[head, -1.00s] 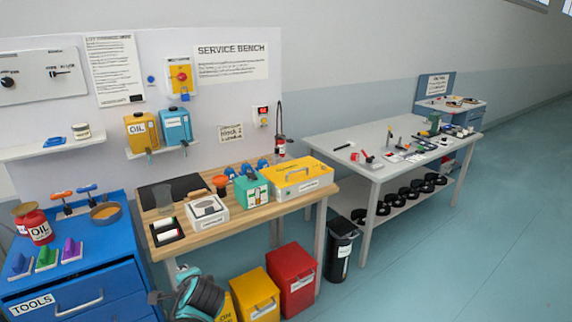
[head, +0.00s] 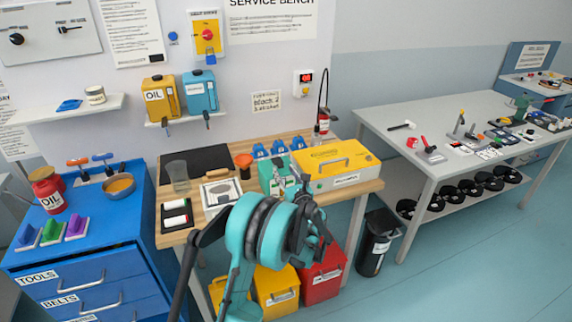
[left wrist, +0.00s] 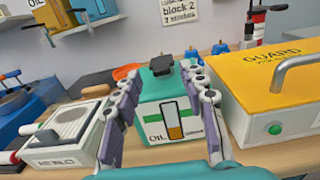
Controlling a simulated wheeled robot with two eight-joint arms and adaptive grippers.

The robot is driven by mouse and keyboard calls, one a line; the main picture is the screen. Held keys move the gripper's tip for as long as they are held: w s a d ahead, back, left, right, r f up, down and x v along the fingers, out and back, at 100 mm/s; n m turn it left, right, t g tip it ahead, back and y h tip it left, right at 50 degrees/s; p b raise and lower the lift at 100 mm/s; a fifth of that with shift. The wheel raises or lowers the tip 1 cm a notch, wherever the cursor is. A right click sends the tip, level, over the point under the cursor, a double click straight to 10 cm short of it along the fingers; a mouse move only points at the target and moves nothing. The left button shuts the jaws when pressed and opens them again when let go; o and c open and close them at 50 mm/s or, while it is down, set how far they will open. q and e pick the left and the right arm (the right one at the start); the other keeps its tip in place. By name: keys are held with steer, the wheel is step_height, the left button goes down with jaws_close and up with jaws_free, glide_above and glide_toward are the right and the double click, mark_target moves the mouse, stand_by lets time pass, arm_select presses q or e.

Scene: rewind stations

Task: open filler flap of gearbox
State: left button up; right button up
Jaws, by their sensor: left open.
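The gearbox is a teal box (left wrist: 170,108) with a white OIL label and an amber level window. It stands on the wooden bench, and in the head view (head: 266,172) my arm partly covers it. A dark flap or cap (left wrist: 161,65) sits on its top and looks closed. My left gripper (left wrist: 163,84) is open and empty, its two fingers in front of the gearbox, one towards each side. In the head view the left gripper (head: 292,184) is over the front of the bench, and its gap from the gearbox is hard to tell. My right gripper is not in view.
A yellow guard box (head: 337,163) stands close on the gearbox's right. An orange funnel (head: 244,161) and blue items (head: 278,147) are behind. Red and yellow bins stand below the bench.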

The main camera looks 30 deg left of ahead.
mark_target(280, 164)
arm_select(q)
steer(key=x, duration=0.4)
steer(key=shift+w+f+b, duration=0.15)
steer(key=shift+f+b, duration=0.05)
steer(key=shift+b, duration=0.2)
steer(key=shift+w+a+r, duration=0.1)
steer(key=shift+w+a, duration=0.15)
steer(key=shift+a, duration=0.1)
jaws_close()
